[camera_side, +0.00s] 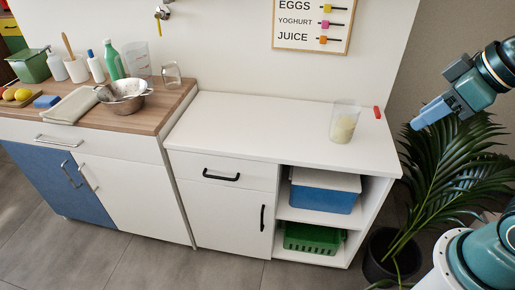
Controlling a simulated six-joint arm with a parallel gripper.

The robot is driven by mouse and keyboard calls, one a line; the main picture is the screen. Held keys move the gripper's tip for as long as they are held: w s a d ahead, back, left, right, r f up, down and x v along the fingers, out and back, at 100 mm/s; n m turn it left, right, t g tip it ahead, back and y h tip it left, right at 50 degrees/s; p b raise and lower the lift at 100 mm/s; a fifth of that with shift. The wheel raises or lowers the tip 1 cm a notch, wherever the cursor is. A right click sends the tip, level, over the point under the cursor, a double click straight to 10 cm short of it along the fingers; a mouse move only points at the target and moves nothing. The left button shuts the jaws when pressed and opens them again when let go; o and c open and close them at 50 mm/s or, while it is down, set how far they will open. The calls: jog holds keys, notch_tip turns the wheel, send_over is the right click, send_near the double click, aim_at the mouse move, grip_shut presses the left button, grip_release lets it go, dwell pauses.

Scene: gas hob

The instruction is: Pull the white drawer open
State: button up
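A white drawer (246,174) with a black bar handle (221,176) is at the top left of the white cabinet in the middle. Its front looks flush with the cabinet, so it is shut. Another white drawer front (112,145) with a silver handle (59,141) is under the wooden worktop at left, also shut. My gripper (416,124) is at the upper right, high and well away from both handles, pointing down-left. Its blue fingers overlap in this view, so I cannot tell whether they are apart. No object shows at the fingertips.
A clear cup (344,122) and a small red object (377,113) stand on the white top. Below are a white door (225,218), a blue bin (322,199) and a green basket (312,238). A potted plant (440,175) stands at right. Floor before the cabinet is clear.

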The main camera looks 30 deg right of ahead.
jog(key=w+a+f+n+t+y, duration=0.1)
jog(key=w+a+f+n+y, duration=0.35)
jog(key=w, duration=0.45)
jog(key=w+a+f+n+y, duration=0.2)
jog(key=w+a+f+n, duration=0.2)
jog(key=w+a+n, duration=0.45)
jog(key=w+a+f+n+t+y, duration=0.1)
jog(key=w+a+f+n+y, duration=0.25)
jog(key=w, duration=0.65)
jog(key=w+a+f+t, duration=0.15)
jog(key=w+f, duration=0.25)
jog(key=f, duration=0.4)
jog(key=m+t+h, duration=0.2)
jog(key=t+h, duration=0.2)
send_near(222, 178)
jog(key=s+d, duration=0.2)
jog(key=s, duration=0.2)
jog(key=shift+s+d+r, duration=0.1)
jog(key=shift+d+r, duration=0.05)
jog(key=shift+r, duration=0.1)
jog(key=shift+r+x, duration=0.15)
jog(key=shift+x, duration=3.3)
jog(key=shift+r+x, duration=0.15)
jog(key=shift+x, duration=3.3)
